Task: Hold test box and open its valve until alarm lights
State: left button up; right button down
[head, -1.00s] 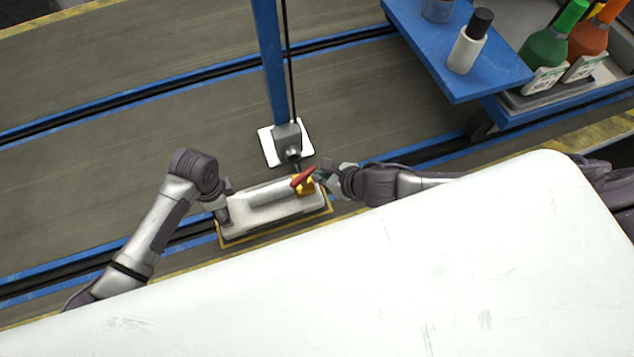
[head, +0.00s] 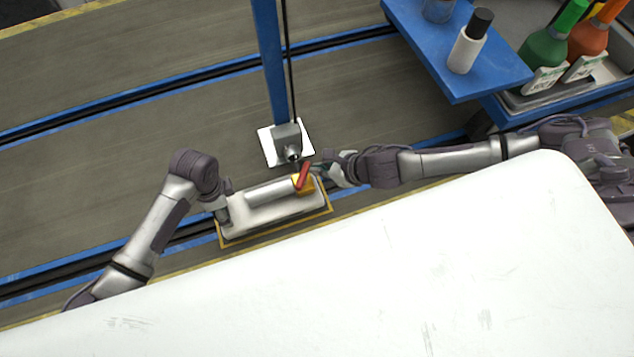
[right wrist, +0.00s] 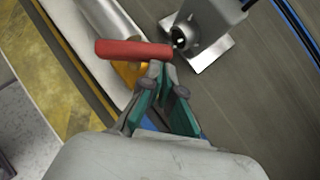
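The test box (head: 275,217) is a pale box with a silver cylinder on top, lying low beyond the white surface. A yellow valve block (head: 305,186) with a red handle (head: 304,176) sits at its right end. My left gripper (head: 222,212) is at the box's left end; its fingers are too small and hidden to judge. My right gripper (head: 322,172) is just right of the handle. In the right wrist view its green fingertips (right wrist: 162,70) come together at the right end of the red handle (right wrist: 133,50), touching or very close. I see no lit alarm.
A grey device (head: 288,139) on a white plate stands behind the box beside a blue post (head: 270,60). A blue shelf (head: 500,70) with a white bottle (head: 468,45) is at upper right. The white surface (head: 380,270) fills the front.

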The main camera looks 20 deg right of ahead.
jog(key=shift+w+a, duration=0.2)
jog(key=shift+w, duration=0.5)
dwell(0.5)
dwell(0.5)
jog(key=shift+s+a, duration=0.55)
jog(key=shift+a, duration=0.25)
jog(key=d+r, duration=0.7)
jog(key=d, duration=0.4)
jog(key=shift+w+d, duration=0.25)
jog(key=shift+d, duration=0.15)
